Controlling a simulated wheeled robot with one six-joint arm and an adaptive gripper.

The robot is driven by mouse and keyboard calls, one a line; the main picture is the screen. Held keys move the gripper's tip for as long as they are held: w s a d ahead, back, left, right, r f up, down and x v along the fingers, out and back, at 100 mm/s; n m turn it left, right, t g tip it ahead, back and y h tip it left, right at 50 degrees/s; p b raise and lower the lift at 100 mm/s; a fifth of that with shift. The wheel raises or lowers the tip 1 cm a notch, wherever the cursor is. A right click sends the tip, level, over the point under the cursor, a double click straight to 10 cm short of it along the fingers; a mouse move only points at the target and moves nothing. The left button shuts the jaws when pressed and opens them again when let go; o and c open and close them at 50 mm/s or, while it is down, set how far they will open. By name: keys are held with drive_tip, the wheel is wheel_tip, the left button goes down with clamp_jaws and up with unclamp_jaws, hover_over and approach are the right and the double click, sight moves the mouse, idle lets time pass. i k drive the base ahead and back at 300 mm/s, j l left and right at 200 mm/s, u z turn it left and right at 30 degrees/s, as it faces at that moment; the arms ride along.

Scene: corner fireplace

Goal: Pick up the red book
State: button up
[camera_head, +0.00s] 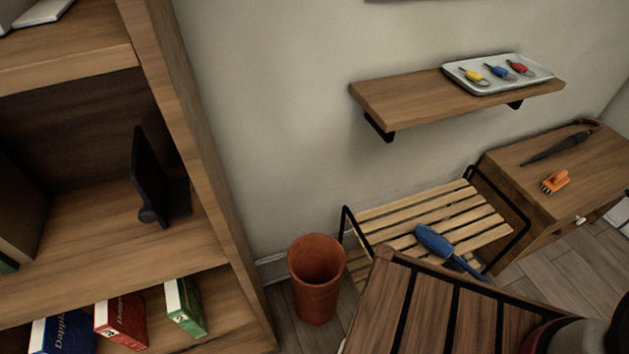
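The red book (122,319) stands on the lower shelf of the wooden bookcase at the lower left. It is between a blue book (63,335) on its left and a green book (187,306) on its right, with gaps between them. Its spine faces the camera and its lower end is cut off by the picture edge. My gripper is not in view. A dark rounded shape at the lower right corner may be part of my arm, but I cannot tell.
The bookcase (185,115) has an upright side panel right of the books, and a black bookend-like object (152,185) on the shelf above. A terracotta bin (316,285), slatted rack (410,212) and dark-slatted wooden table (430,310) stand to the right.

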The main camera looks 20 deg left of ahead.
sight(122, 318)
drive_tip(key=k+j+u, duration=0.1)
drive_tip(key=k+u, duration=0.15)
drive_tip(key=k, duration=0.4)
drive_tip(key=u, duration=2.2)
drive_tip(key=l+u, duration=0.35)
drive_tip(key=l, duration=0.6)
drive_tip(key=k+u, duration=0.2)
drive_tip(key=i+j, duration=0.05)
